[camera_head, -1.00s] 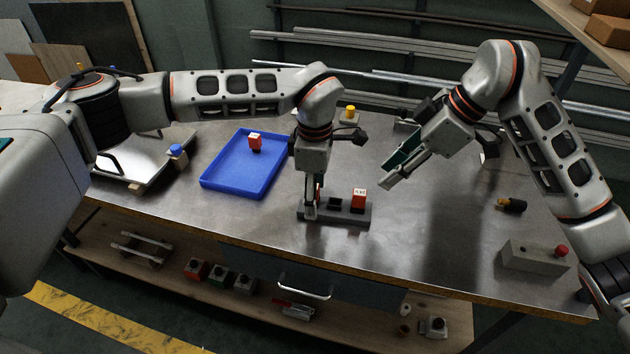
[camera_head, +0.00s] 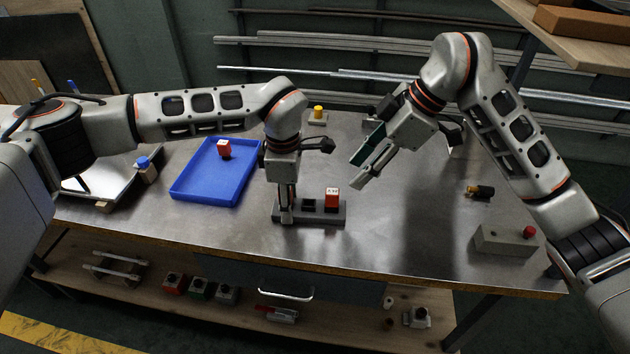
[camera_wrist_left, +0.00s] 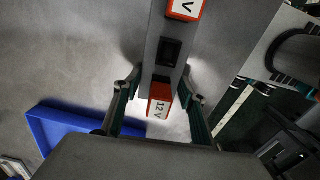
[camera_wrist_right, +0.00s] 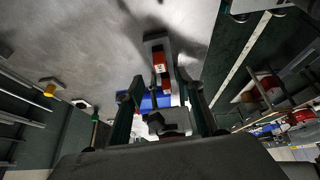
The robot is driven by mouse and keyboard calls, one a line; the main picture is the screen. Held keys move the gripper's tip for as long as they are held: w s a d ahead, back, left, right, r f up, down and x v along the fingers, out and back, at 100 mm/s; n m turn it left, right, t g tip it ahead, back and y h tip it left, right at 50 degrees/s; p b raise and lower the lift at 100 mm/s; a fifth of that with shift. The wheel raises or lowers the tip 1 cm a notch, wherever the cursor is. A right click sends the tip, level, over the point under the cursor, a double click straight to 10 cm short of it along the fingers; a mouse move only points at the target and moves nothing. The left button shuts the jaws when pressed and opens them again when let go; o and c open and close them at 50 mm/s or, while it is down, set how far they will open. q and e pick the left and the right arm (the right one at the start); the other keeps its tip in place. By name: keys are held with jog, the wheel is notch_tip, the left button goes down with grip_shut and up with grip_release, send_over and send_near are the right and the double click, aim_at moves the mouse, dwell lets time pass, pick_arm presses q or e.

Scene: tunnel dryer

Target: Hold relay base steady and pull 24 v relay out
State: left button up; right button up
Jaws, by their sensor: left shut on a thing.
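The grey relay base (camera_head: 325,219) lies on the metal table. A red relay with a white, lettered top (camera_head: 332,195) stands in its right part; only a "V" of its label shows in the left wrist view (camera_wrist_left: 184,8). The middle socket (camera_wrist_left: 168,52) is empty. A red relay marked 12 V (camera_wrist_left: 159,103) sits at the left end, between my left fingers. My left gripper (camera_head: 286,214) is shut on that end, apparently on the base's sides. My right gripper (camera_head: 366,172) is open and empty, above and right of the standing relay; its spread fingers show in the right wrist view (camera_wrist_right: 163,105).
A blue tray (camera_head: 188,190) with a red relay (camera_head: 224,149) lies left of the base. A blue-topped block (camera_head: 146,168) is further left. A yellow-button box (camera_head: 318,115) stands behind, a red-button box (camera_head: 506,240) at right. The table in front of the base is clear.

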aim_at(331, 191)
jog(key=a+f+m, duration=0.2)
jog(key=f+m, duration=0.1)
jog(key=m, duration=0.9)
jog(key=a+f+m, duration=0.2)
jog(key=f+m, duration=0.1)
jog(key=m, duration=0.9)
jog(key=a+f+m+h, duration=0.1)
jog(key=f+m, duration=0.3)
jog(key=m, duration=0.8)
jog(key=shift+w+a, duration=0.25)
jog(key=shift+a, duration=0.6)
jog(key=c, duration=1)
